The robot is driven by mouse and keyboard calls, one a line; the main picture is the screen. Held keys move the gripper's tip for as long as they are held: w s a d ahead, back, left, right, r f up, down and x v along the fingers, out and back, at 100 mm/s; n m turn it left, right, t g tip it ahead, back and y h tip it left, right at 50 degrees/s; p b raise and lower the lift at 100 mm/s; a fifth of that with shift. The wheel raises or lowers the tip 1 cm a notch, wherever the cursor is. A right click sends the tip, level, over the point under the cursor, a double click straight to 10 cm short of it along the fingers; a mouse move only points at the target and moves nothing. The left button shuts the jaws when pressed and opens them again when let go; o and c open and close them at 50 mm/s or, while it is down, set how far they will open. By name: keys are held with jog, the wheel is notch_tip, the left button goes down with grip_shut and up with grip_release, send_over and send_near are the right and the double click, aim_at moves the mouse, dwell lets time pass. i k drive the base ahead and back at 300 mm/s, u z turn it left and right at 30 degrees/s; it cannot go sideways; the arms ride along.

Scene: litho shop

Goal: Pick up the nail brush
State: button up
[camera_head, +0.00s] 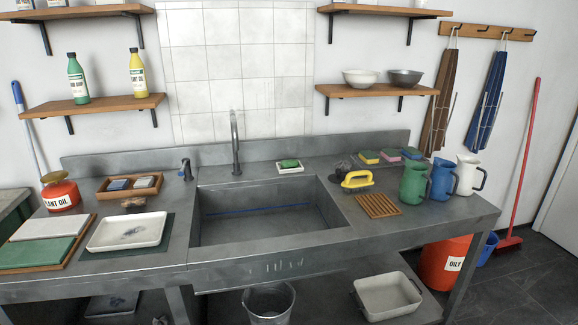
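A small brown brush-like object (133,202) lies on the metal counter left of the sink, just in front of a wooden tray. It looks like the nail brush, but it is small and its details are hard to tell. A larger yellow brush (357,180) with a loop handle and dark underside sits at the sink's right rim. My gripper is not in view.
The wooden tray (107,195) holds two small blocks. A white tray (98,247) lies in front, and a red oil can (60,193) stands left. The sink basin (265,227) and tap (235,145) are right. Green, blue and white jugs (468,176) stand far right.

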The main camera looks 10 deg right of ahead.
aim_at(138, 201)
jog(key=z, duration=0.55)
jog(key=k, duration=0.15)
jog(key=u, duration=2.75)
jog(key=i, duration=1.45)
jog(key=z, duration=0.05)
